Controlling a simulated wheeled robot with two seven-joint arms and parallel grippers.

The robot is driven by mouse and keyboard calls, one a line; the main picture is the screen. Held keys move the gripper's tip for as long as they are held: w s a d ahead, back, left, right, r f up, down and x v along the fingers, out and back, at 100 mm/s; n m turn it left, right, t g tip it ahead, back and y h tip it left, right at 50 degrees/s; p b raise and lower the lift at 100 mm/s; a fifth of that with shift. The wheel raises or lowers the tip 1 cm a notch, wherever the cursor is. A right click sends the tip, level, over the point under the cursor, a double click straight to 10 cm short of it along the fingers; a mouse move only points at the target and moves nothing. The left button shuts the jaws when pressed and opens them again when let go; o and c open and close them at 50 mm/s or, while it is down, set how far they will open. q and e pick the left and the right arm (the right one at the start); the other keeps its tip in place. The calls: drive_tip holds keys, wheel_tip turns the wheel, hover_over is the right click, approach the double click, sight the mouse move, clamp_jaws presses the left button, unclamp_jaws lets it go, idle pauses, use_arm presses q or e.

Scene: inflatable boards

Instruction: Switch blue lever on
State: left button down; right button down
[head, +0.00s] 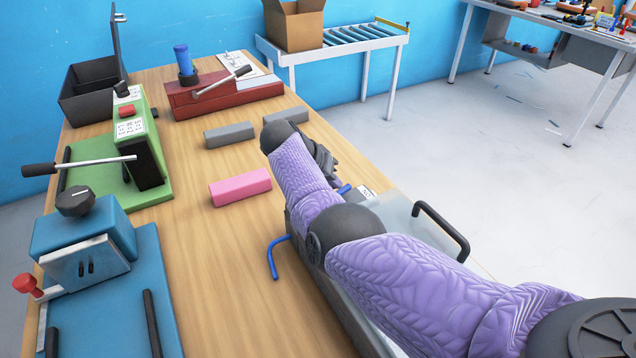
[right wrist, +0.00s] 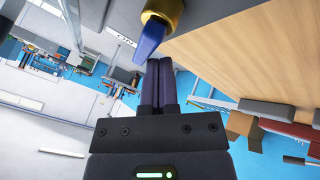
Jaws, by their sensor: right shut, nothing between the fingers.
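In the right wrist view a blue lever (right wrist: 150,40) sticks out of a round brass-coloured collar (right wrist: 165,12). My right gripper (right wrist: 160,64) is shut and empty, with its fingertips just below the lever; I cannot tell whether they touch it. In the head view my right gripper (head: 324,165) is partly hidden by my purple arm, over the right side of the table. A small blue piece (head: 345,188) shows beside it, perhaps the lever. A bent blue rod (head: 273,260) stands out from the left of a grey machine (head: 338,292), largely hidden under my arm. My left gripper is out of view.
On the wooden table (head: 215,280) are a blue press (head: 90,245), a green machine (head: 148,150) with a long handle, a red machine (head: 210,100), a pink block (head: 240,187) and grey blocks (head: 229,135). A black handle (head: 440,228) rises right of my arm.

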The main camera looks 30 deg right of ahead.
drive_tip(key=shift+s+a+r+p, duration=0.15)
drive_tip(key=shift+s+a+p, duration=0.3)
drive_tip(key=shift+p, duration=0.4)
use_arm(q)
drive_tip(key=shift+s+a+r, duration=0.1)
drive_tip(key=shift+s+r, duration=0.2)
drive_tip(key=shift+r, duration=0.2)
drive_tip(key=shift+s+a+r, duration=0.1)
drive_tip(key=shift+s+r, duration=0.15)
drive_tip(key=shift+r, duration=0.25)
use_arm(e)
drive_tip(key=shift+a, duration=0.1)
